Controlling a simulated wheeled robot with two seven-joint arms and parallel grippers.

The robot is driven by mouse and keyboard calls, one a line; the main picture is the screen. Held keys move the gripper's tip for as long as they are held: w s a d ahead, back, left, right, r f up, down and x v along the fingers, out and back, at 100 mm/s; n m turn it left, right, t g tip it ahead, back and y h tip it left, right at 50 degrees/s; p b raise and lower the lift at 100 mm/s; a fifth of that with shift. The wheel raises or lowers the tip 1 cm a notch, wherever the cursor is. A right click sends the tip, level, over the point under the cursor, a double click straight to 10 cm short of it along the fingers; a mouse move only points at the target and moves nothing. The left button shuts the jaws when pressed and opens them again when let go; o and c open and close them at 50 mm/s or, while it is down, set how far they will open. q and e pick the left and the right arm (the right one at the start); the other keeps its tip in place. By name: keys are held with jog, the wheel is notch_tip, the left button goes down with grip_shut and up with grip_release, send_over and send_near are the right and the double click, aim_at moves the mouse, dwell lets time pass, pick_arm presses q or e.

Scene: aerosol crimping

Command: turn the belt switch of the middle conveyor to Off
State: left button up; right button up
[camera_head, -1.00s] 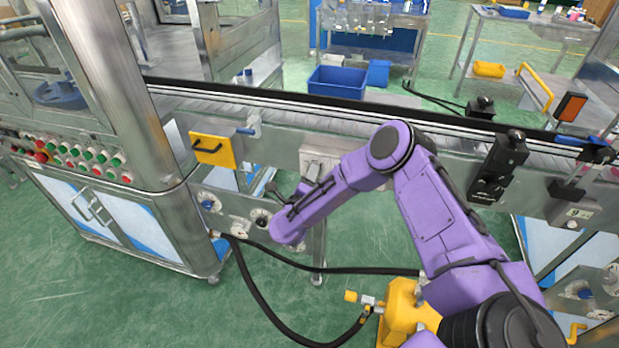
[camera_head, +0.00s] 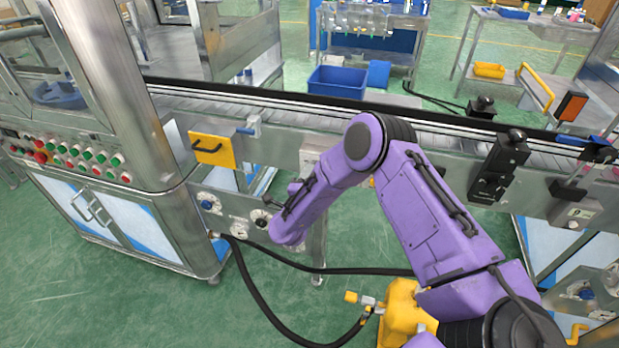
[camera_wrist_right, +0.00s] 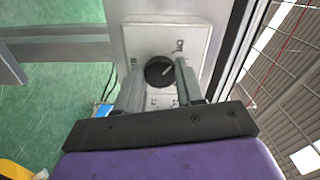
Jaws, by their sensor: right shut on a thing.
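The belt switch is a round black knob (camera_wrist_right: 158,71) with a pale pointer line, on a light grey box (camera_wrist_right: 190,40). In the right wrist view the pointer slants towards the upper right, where there is a small mark. My right gripper (camera_wrist_right: 160,76) has one finger on each side of the knob and is shut on it. In the head view the switch box (camera_head: 309,155) on the conveyor's front side is partly covered by my purple right arm, and the knob is hidden. My left gripper is in neither view.
The conveyor (camera_head: 270,112) runs across behind my arm. A yellow plate with a handle (camera_head: 212,150) is left of the box, and a black device (camera_head: 497,170) is right of it. A steel cabinet (camera_head: 120,215) stands left. Black hoses (camera_head: 265,290) cross the green floor.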

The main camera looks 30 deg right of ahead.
jog(key=shift+f, duration=0.1)
dwell(0.3)
jog(key=o, duration=1)
jog(key=shift+o, duration=0.2)
jog(key=b+v, duration=0.2)
jog(key=v, duration=0.8)
jog(key=shift+s+a, duration=0.15)
jog(key=shift+s, duration=0.15)
